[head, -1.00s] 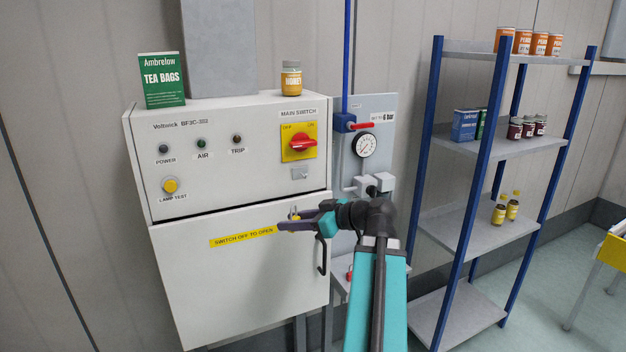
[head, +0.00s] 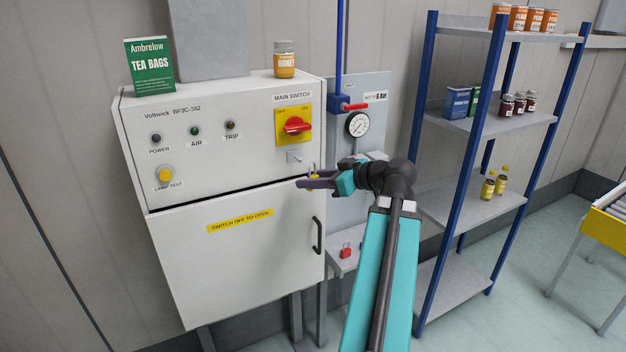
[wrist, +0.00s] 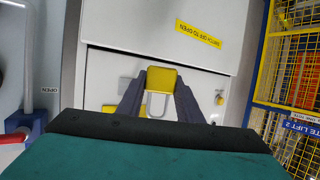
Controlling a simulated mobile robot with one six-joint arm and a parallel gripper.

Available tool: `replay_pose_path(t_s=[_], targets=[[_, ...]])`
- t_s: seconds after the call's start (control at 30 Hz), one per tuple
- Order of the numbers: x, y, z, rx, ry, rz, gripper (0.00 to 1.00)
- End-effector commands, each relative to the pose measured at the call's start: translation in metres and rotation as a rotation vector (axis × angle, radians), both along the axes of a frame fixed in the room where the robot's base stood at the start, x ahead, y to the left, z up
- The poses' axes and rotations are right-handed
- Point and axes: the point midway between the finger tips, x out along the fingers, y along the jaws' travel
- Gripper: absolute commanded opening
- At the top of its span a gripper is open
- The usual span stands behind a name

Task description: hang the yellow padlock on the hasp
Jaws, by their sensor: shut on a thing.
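My gripper (head: 304,183) is shut on the yellow padlock (head: 314,173), in front of the cabinet's right side near the top edge of the door. In the wrist view the padlock's yellow body (wrist: 162,78) sits between the two dark fingers, and its grey shackle hangs below it in the picture. The small grey hasp (head: 294,156) is on the panel below the red main switch (head: 295,125). The padlock is a little below and right of the hasp in the head view, apart from it. In the wrist view the hasp (wrist: 127,89) shows left of the left finger.
A red padlock (head: 345,250) stands on a small ledge right of the cabinet. The door handle (head: 318,236) is below my gripper. A gauge panel (head: 366,97) and a blue shelf rack (head: 478,140) stand to the right. Tea bags (head: 150,67) and honey (head: 285,60) stand on the cabinet.

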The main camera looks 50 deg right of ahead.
Motion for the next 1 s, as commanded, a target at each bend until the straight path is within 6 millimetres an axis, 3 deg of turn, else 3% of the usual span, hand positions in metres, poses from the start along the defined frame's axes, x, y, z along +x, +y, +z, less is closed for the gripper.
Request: replay_pose_path(t_s=[1.0], targets=[[0.032, -0.015, -0.002, 0.000, 0.000, -0.002, 0.13]])
